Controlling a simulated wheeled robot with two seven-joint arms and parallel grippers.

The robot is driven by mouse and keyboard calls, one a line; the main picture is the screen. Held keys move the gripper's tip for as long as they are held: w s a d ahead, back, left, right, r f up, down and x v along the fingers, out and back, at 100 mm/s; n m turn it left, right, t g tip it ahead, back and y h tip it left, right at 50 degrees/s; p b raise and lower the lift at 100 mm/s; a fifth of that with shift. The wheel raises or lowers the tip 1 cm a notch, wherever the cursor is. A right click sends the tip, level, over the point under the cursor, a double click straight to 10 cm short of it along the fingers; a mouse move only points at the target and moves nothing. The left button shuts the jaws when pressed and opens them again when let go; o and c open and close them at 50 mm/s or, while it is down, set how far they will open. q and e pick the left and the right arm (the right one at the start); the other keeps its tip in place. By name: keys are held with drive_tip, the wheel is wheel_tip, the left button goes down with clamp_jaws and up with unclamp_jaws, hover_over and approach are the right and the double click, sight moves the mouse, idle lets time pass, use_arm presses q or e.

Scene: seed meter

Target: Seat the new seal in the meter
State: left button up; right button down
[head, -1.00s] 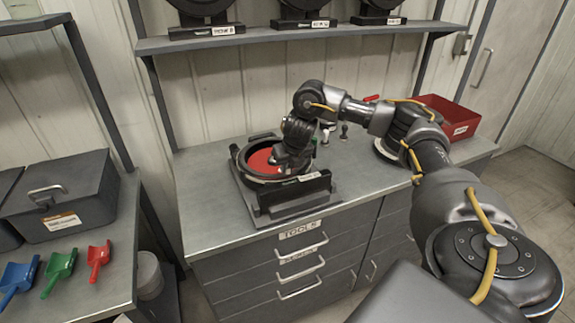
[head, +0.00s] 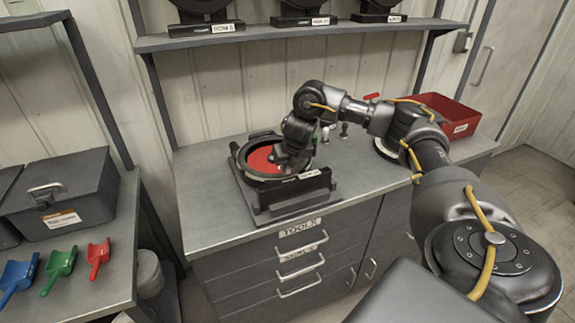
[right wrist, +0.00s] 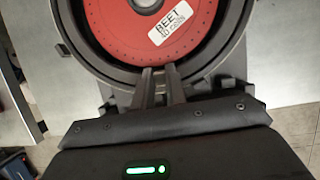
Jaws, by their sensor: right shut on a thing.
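The meter (head: 250,178) stands on the steel counter, an open round dark housing on a flat base. A red disc (head: 262,160) lies inside it; in the right wrist view the disc (right wrist: 120,30) carries a white label reading "BEET". A dark ring, which looks like the seal (right wrist: 110,66), runs around the disc, hard to tell from the housing wall. My right gripper (right wrist: 160,90) is shut on the near side of this ring, at the meter's rim. In the head view my right gripper (head: 288,168) hides part of the disc. My left gripper is out of view.
A red bin (head: 452,112) stands at the counter's back right. A shelf (head: 290,38) with several round units hangs above. At left are a grey case (head: 70,185) and coloured scoops (head: 60,264). The counter's left part is clear.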

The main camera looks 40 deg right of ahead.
drive_tip(key=shift+f, duration=0.55)
idle(1.4)
drive_tip(key=c, duration=1.3)
unclamp_jaws()
drive_tip(key=shift+c, duration=0.2)
drive_tip(key=shift+c, duration=0.3)
wheel_tip(320, 180, up, 10)
drive_tip(key=p, duration=0.9)
drive_tip(key=shift+f, duration=0.2)
